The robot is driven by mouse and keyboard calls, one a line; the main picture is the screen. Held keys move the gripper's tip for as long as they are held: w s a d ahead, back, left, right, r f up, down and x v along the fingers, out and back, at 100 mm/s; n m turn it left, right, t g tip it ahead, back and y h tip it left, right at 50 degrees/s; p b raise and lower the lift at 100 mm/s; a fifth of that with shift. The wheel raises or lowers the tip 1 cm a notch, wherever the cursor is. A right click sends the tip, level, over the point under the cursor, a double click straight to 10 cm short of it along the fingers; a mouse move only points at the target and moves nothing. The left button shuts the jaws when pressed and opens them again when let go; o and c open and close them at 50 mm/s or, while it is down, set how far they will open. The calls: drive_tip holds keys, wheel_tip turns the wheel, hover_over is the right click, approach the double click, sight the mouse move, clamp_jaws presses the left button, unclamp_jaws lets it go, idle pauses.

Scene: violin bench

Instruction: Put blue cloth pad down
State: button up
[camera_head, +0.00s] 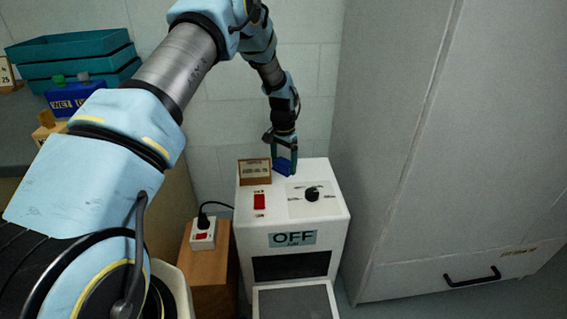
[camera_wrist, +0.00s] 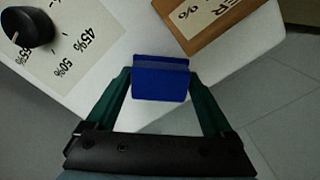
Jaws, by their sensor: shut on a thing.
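The blue cloth pad (camera_wrist: 160,80) is between the green fingers of my gripper (camera_wrist: 161,92) in the wrist view, and the gripper is shut on it. In the head view the pad (camera_head: 284,166) shows below my gripper (camera_head: 284,158), at the back of the white machine's top (camera_head: 318,172). I cannot tell whether the pad touches the machine top.
The machine top carries a wooden sign block (camera_head: 254,172), a red switch (camera_head: 259,201) and a black dial (camera_head: 312,194). A socket box (camera_head: 203,234) stands on a wooden block to the left. A tall grey cabinet (camera_head: 450,140) is on the right. Teal trays (camera_head: 75,55) are at upper left.

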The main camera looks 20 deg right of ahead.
sight(283, 162)
drive_tip(key=o, duration=1.1)
drive_tip(key=shift+c, duration=0.2)
wheel_tip(283, 162, up, 12)
drive_tip(key=shift+r, duration=0.15)
drive_tip(key=s+a+r+n, duration=0.1)
drive_tip(key=a+r+n, duration=0.25)
drive_tip(key=a, duration=0.65)
drive_tip(key=s+a+r+n, duration=0.2)
drive_tip(key=a+r, duration=0.2)
drive_tip(key=a, duration=0.6)
drive_tip(key=s+a+r+n+t, duration=0.1)
drive_tip(key=s+a+n, duration=0.5)
drive_tip(key=s+a, duration=0.8)
drive_tip(key=a+r, duration=0.1)
drive_tip(key=a, duration=0.2)
drive_tip(key=shift+s+t, duration=0.25)
drive_tip(key=shift+t, duration=0.05)
